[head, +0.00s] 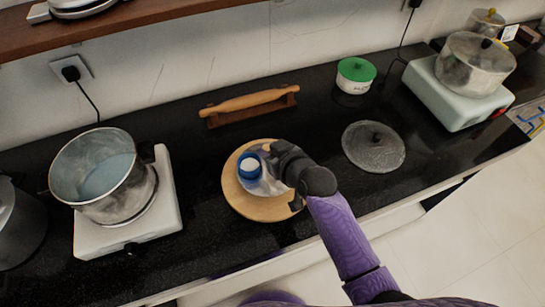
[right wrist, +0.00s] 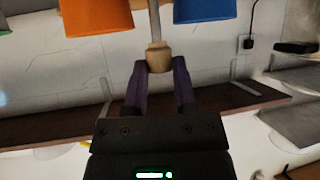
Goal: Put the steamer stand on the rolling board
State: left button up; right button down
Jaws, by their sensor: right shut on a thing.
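The round wooden rolling board (head: 240,197) lies on the black counter in the middle of the head view. The steamer stand (head: 270,187) shows over it as a pale metal piece with a blue part (head: 247,171) on its left side. My right gripper (head: 275,162) covers much of it. In the right wrist view my right gripper (right wrist: 158,72) is shut on the tan knob (right wrist: 158,55) of a metal rod, with an orange part (right wrist: 97,15) and a blue part (right wrist: 205,8) beside it. I cannot tell whether the stand touches the board. My left gripper is out of view.
A pot (head: 95,170) sits on a white burner (head: 165,205) at left. A rolling pin (head: 245,103) on its rest lies behind the board. Another pot (head: 470,65) is at far right.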

jog(key=shift+f, duration=0.8)
jog(key=shift+r, duration=0.2)
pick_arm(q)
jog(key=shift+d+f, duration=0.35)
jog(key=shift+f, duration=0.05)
pick_arm(e)
jog(key=shift+f, duration=0.15)
jog(key=shift+c, duration=2.1)
grip_release()
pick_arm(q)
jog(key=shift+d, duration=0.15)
